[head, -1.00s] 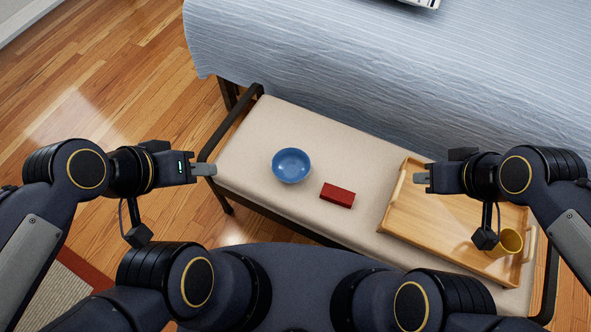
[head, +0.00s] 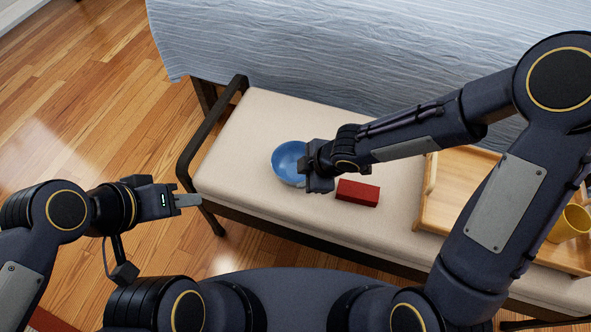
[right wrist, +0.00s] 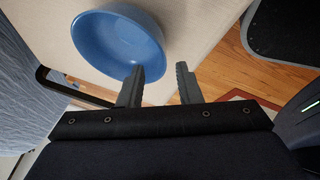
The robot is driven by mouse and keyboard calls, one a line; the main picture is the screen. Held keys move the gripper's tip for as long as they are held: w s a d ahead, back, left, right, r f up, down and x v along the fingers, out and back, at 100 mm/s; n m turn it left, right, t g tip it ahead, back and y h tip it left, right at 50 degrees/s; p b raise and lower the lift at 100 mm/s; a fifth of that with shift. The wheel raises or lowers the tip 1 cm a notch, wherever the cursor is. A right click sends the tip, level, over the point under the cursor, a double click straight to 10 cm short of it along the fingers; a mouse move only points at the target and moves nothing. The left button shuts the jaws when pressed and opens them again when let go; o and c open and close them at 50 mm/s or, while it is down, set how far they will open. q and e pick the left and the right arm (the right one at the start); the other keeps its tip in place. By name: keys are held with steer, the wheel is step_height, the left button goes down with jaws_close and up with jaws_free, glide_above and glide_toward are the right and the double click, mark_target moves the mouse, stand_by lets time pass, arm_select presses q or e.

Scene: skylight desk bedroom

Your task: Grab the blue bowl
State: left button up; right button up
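The blue bowl (head: 287,160) sits upright on the cream bench cushion, its right side covered by my right gripper in the head view. In the right wrist view the bowl (right wrist: 118,42) lies just beyond the fingers, towards the left. My right gripper (right wrist: 160,67) is open, with a clear gap between its fingers. The left finger in that view overlaps the bowl's near edge; I cannot tell whether it touches.
A red block (head: 357,192) lies on the bench (head: 245,140), close to my right gripper. A wooden tray (head: 433,205) with a yellow mug (head: 570,224) is at the right, partly behind my right arm. A dark rail edges the bench's left end. A blue-covered bed (head: 300,50) stands behind.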

mark_target(296, 182)
steer(key=b+x, duration=0.1)
steer(key=x, duration=0.1)
steer(key=b+x, duration=0.1)
steer(key=x, duration=0.1)
steer(key=shift+s+f+b, duration=0.2)
steer(key=shift+f+b, duration=0.05)
steer(key=shift+b, duration=0.05)
steer(key=shift+w+a+f, duration=0.1)
steer(key=shift+a+f, duration=0.1)
steer(key=shift+f, duration=0.15)
steer(key=shift+r, duration=0.1)
jaws_close()
